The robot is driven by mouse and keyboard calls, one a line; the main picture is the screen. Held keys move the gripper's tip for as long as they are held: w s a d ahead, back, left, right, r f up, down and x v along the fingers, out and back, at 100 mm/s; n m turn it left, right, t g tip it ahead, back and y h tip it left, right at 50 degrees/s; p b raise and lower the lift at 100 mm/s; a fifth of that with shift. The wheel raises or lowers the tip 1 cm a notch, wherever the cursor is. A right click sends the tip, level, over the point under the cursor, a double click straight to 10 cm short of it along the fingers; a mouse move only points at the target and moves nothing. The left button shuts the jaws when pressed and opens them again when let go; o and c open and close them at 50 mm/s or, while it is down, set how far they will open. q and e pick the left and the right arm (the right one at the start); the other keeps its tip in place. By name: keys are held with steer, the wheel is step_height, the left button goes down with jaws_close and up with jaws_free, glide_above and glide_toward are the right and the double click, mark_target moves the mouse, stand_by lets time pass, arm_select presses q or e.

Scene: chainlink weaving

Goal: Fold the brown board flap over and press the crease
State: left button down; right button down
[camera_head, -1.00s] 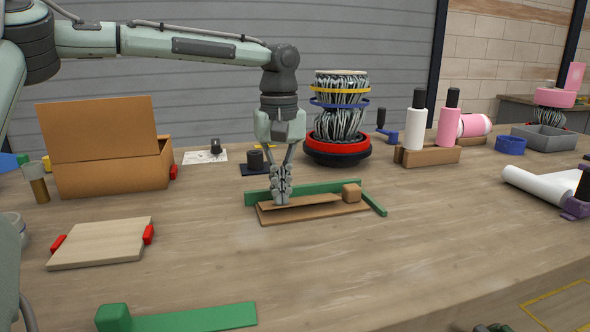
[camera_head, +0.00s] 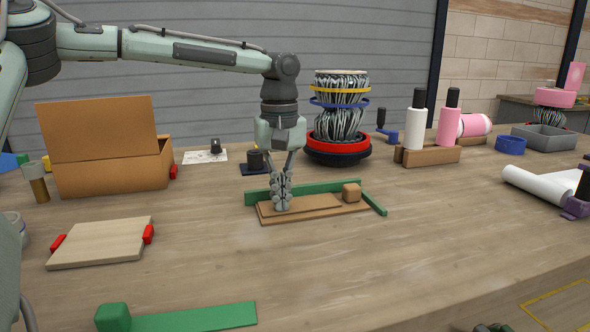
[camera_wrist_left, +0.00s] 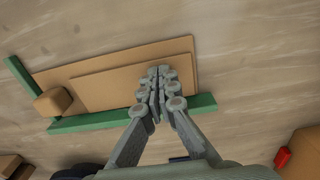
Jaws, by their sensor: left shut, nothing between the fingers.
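The brown board (camera_head: 345,209) lies on the table against a green L-shaped fence. Its flap (camera_head: 312,204) lies over the board, nearly flat. The left wrist view also shows the board (camera_wrist_left: 70,78) and the flap (camera_wrist_left: 110,77). My left gripper (camera_head: 281,207) is shut and empty, pointing down with its fingertips on or just above the flap's left end; contact is hard to tell. The fingertips cover part of the flap in the left wrist view (camera_wrist_left: 160,78). My right gripper is in neither view.
A green fence (camera_head: 330,187) runs behind the board, and a small brown block (camera_head: 351,192) sits at its right end. A cardboard box (camera_head: 110,160) and a wooden board with red ends (camera_head: 103,243) are on the left.

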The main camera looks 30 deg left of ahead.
arm_select(q)
steer(key=shift+f, duration=0.2)
steer(key=shift+r, duration=0.1)
steer(key=shift+r, duration=3.45)
